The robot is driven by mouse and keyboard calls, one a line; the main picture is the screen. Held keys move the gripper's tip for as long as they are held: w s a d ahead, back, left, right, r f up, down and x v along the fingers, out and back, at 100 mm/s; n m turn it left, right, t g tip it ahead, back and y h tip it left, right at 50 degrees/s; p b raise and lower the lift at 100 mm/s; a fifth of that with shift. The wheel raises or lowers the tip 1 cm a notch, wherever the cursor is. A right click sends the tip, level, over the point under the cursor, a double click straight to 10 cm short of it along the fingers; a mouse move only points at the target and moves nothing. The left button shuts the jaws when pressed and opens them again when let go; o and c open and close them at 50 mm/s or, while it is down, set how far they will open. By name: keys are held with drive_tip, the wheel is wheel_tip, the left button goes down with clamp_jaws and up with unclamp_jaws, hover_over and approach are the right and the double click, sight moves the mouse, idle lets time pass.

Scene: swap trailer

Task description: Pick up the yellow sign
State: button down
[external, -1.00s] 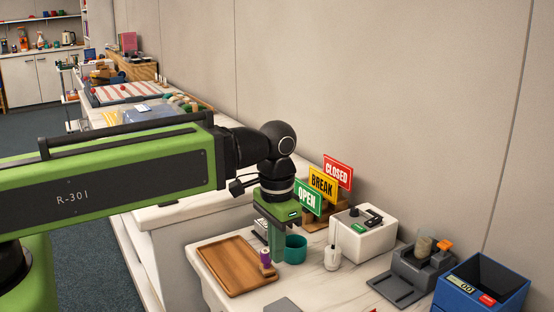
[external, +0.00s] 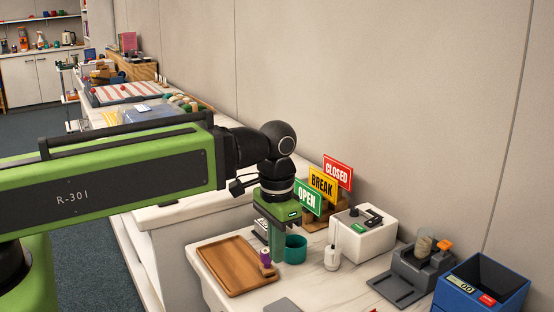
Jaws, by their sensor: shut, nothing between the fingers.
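The yellow sign (external: 322,184) reads "BREAK". It stands upright in a row between the green "OPEN" sign (external: 307,198) in front and the red "CLOSED" sign (external: 338,172) behind. Part of a brown wooden holder (external: 313,224) shows below the signs. My gripper (external: 277,258) points down over the worktop, left of and nearer than the signs. It is shut and empty, apart from the yellow sign. Its fingers are beside a teal cup (external: 296,249).
A wooden tray (external: 230,265) lies left of my gripper, with a small purple-topped item (external: 266,262) by its edge. A white bottle (external: 332,258), a white box (external: 364,236), a grey device (external: 413,272) and a blue bin (external: 487,292) stand to the right. The wall is behind the signs.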

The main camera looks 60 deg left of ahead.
idle(0.4)
drive_tip(key=c, duration=1.5)
unclamp_jaws()
wheel_tip(320, 180, up, 18)
drive_tip(key=n+y+p, duration=0.1)
drive_tip(key=n+p, duration=1.6)
drive_tip(key=n, duration=0.1)
hover_over(323, 183)
drive_tip(key=d, duration=0.2)
drive_tip(key=f+b, duration=0.5)
drive_tip(key=a+f+b, duration=0.1)
drive_tip(key=f+b, duration=0.4)
drive_tip(key=f, duration=0.1)
drive_tip(key=a+f+b, duration=0.1)
drive_tip(key=f+b, duration=0.4)
drive_tip(key=b, duration=0.1)
drive_tip(key=shift+w+a+f, duration=0.15)
drive_tip(key=shift+a+f, duration=0.1)
drive_tip(key=shift+f, duration=0.1)
drive_tip(key=shift+f, duration=0.3)
